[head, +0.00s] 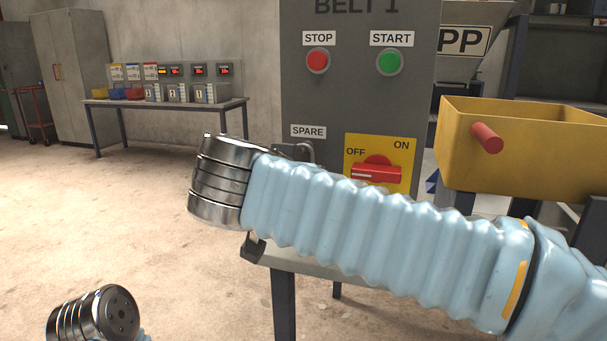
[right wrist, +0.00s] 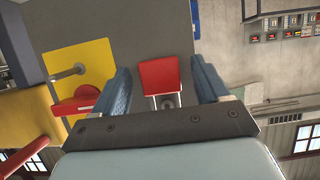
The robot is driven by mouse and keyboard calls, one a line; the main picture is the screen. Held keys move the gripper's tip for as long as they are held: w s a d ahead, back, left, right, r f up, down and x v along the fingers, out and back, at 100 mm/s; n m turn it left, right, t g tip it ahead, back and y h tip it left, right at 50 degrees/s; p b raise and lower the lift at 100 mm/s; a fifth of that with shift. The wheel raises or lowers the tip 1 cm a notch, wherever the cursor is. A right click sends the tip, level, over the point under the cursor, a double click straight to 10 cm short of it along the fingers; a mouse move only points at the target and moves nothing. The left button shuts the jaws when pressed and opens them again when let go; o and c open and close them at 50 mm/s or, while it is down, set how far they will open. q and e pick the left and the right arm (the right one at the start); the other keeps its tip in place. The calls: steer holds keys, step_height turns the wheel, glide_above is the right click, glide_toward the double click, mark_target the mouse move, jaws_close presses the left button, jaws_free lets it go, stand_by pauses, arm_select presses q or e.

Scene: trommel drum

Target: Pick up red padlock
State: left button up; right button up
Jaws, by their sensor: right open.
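The red padlock (right wrist: 158,77) shows in the right wrist view, with its red body and a metal shackle on the side toward my gripper's palm. My right gripper (right wrist: 160,70) is open, with one blue finger on each side of the padlock and gaps between. I cannot tell how deep the padlock sits between the fingers. In the head view, my right arm hides the padlock's body and my right gripper. A grey metal loop (head: 306,150) shows just above the arm, below the SPARE label. My left gripper is not in view.
The grey control panel (head: 350,105) bears STOP and START buttons and a red rotary switch (head: 377,170) on a yellow plate. A yellow bin (head: 540,160) with a red handle stands right of it. A bench (head: 165,102) with boxes stands at the back left. The floor at left is clear.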

steer(key=shift+c, duration=0.3)
steer(key=c, duration=1.1)
steer(key=shift+r, duration=0.15)
steer(key=s+a, duration=0.2)
steer(key=s, duration=0.3)
steer(key=s+a+b, duration=0.1)
steer(key=s, duration=0.5)
steer(key=s+a+r+b, duration=0.1)
steer(key=s+a, duration=0.1)
steer(key=s, duration=0.4)
steer(key=shift+s+a+r, duration=0.1)
steer(key=shift+a, duration=0.2)
steer(key=shift+r, duration=0.4)
steer(key=shift+s, duration=0.1)
